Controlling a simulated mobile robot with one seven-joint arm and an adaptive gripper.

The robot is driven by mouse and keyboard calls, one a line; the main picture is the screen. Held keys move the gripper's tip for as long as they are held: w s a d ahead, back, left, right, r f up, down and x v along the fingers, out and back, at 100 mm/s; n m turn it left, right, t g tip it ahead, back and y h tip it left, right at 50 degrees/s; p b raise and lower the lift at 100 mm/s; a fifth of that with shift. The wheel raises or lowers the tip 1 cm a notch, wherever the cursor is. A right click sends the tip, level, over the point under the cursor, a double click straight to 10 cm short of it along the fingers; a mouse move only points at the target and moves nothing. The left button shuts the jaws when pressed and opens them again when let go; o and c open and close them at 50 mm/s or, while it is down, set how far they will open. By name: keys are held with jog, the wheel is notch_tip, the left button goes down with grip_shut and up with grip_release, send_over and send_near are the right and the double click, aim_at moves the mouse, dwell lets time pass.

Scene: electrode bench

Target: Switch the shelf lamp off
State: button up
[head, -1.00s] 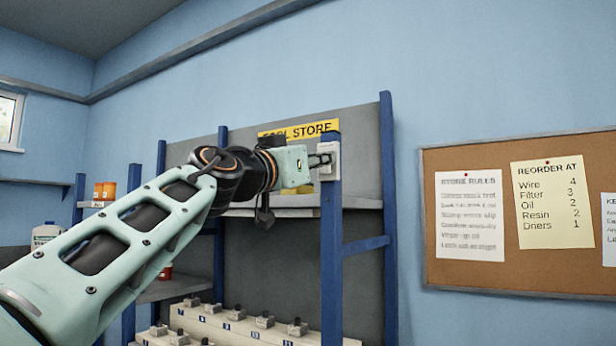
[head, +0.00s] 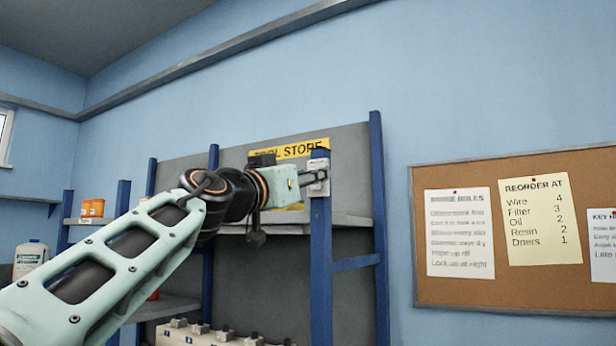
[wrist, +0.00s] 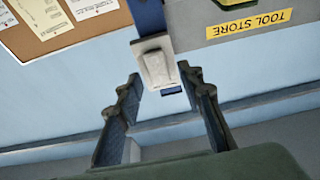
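A pale switch plate (head: 318,188) is fixed to the front blue post of the shelf. In the wrist view the switch plate (wrist: 154,66) shows just beyond my fingertips, with a raised light part on its face. My gripper (head: 316,177) is at the plate, its fingers overlapping it in the head view. In the wrist view my gripper (wrist: 160,76) is open, with its two fingers apart and nothing held between them. I cannot tell whether a fingertip touches the switch. The lamp itself cannot be made out.
The blue shelf post (head: 321,250) stands under the switch. A yellow TOOL STORE sign (head: 290,150) is on the grey back panel. A cork noticeboard (head: 430,290) hangs at right. Orange jars (head: 92,208) and a white jug (head: 31,256) are at left. Bare wall lies between post and board.

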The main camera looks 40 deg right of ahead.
jog(key=v, duration=1.2)
